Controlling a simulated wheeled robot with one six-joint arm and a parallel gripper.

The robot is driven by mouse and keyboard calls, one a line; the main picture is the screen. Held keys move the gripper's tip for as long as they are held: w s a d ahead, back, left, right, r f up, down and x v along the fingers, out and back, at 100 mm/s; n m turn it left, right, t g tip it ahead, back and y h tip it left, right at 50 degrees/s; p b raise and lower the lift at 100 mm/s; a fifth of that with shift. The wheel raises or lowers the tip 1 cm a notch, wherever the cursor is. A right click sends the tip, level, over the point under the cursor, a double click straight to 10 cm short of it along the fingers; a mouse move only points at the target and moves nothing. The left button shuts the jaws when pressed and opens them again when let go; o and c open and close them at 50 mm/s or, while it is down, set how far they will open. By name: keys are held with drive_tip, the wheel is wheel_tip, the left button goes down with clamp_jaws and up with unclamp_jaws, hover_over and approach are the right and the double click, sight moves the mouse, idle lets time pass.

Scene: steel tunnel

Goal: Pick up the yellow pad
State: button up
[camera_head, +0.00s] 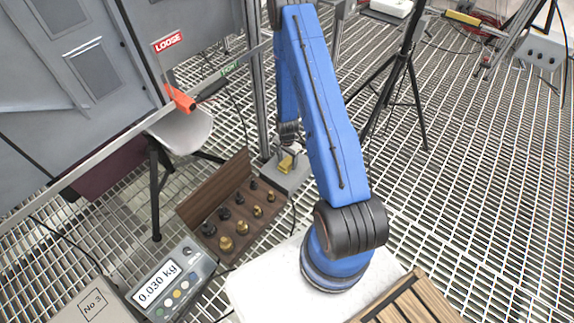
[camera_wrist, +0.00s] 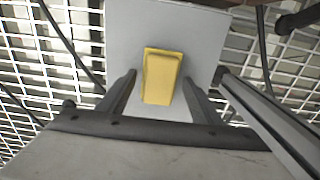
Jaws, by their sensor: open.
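The yellow pad (camera_wrist: 161,78) is a small block with a raised rim at its far end. It lies on a light grey plate (camera_wrist: 125,30) in the wrist view. My gripper (camera_wrist: 160,84) is open, with one dark finger to the left of the pad and one to the right. The fingers look apart from the pad, with a gap on each side. In the head view the pad (camera_head: 286,163) shows small on the grey plate (camera_head: 290,180), just below my gripper. My gripper (camera_head: 290,145) is partly hidden there, and its fingertips are hard to make out.
A wooden box of brass and black weights (camera_head: 238,205) stands left of the plate. A scale reading 0.030 kg (camera_head: 172,282) is at lower left. A metal post (camera_head: 258,85) rises close behind the plate. A black tripod (camera_head: 405,75) stands to the right.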

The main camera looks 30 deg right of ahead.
sight(287, 162)
drive_tip(key=c, duration=1.1)
drive_tip(key=shift+c, duration=0.2)
wheel_tip(287, 162, up, 10)
